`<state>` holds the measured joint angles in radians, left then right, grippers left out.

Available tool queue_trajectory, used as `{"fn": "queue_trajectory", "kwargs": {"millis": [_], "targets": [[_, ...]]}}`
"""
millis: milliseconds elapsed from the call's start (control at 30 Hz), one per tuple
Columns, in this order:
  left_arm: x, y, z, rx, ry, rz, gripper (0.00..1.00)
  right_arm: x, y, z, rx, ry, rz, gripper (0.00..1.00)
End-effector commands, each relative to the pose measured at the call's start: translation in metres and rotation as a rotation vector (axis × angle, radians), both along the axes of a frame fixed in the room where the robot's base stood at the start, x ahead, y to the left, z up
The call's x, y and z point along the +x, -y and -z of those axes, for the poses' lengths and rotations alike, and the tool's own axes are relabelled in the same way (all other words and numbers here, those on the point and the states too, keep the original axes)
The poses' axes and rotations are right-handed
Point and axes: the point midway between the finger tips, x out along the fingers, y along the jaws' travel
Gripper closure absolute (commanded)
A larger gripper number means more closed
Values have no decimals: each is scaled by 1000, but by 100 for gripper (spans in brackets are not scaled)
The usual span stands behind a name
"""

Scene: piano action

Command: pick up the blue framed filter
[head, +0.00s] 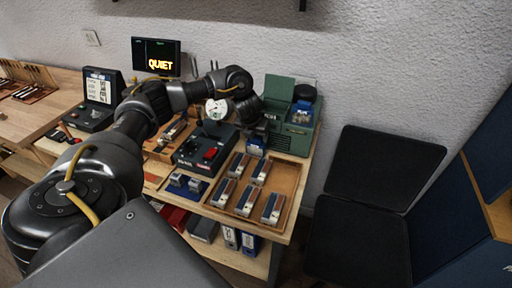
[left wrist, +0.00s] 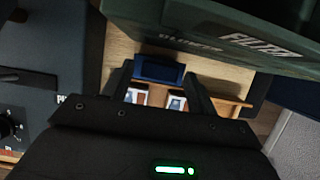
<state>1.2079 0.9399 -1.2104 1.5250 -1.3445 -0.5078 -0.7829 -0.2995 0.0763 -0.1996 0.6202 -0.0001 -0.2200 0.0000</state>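A small blue-framed block, which looks like the blue framed filter (head: 256,146), stands on the bench in front of the green machine (head: 290,130). In the left wrist view a dark blue frame (left wrist: 158,70) shows ahead, between the finger tips. My left gripper (head: 253,122) is dark and hard to make out in the head view, just above and behind the block. In the left wrist view my left gripper (left wrist: 160,80) has its two fingers apart, one on each side of the blue frame. I cannot tell whether they touch it. My right gripper is not in view.
A dark control box (head: 207,152) with a red part is on the other side. A black chair (head: 375,190) stands at right.

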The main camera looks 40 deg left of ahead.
Motion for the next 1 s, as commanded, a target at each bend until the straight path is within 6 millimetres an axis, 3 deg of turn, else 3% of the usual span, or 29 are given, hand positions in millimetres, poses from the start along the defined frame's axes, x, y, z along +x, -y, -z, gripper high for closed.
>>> {"fn": "queue_trajectory", "kwargs": {"millis": [33, 233, 667, 800, 1000], "targets": [[0, 0, 0, 0, 0, 0, 48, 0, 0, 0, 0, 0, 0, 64], [0, 0, 0, 0, 0, 0, 75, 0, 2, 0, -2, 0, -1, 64], [1, 0, -8, -1, 3, 1, 75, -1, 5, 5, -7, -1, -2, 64], [2, 0, -29, -1, 7, 1, 75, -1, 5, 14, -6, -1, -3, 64], [-35, 1, -83, 4, 6, 4, 75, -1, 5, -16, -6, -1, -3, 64]]}}
